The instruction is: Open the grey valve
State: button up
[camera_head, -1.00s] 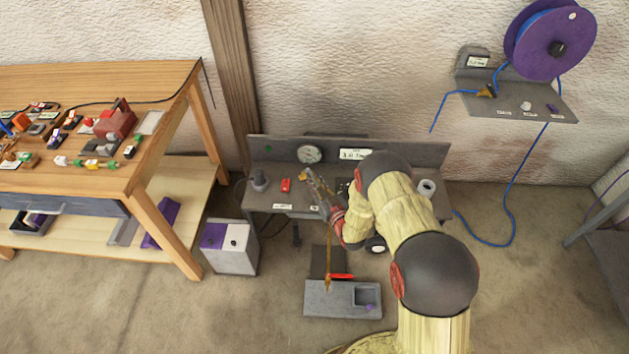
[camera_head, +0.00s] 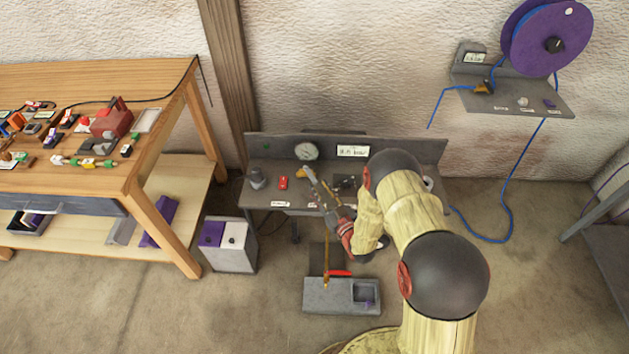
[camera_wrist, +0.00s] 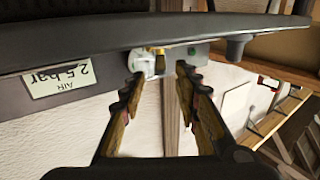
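My gripper (camera_head: 318,186) is over the front of the grey bench, left of its middle in the head view. Its toothed fingers (camera_wrist: 160,75) stand apart with nothing held between them in the wrist view. A small white and yellow piece (camera_wrist: 150,62) shows beyond the fingertips; a yellow piece (camera_head: 303,173) also shows by the gripper in the head view. A grey knob-like part (camera_head: 257,178) stands on the bench's left end, apart from the gripper. I cannot tell for certain which part is the grey valve.
A round gauge (camera_head: 306,151) and a white label (camera_head: 352,151) are on the back panel. A red piece (camera_head: 283,183) lies beside the grey part. A wooden table (camera_head: 175,125) stands at the left. A grey block with a tray (camera_head: 325,296) is below.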

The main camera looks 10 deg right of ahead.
jog(key=v, duration=0.5)
jog(key=shift+s+d, duration=0.15)
jog(key=shift+s, duration=0.2)
jog(key=shift+c, duration=0.4)
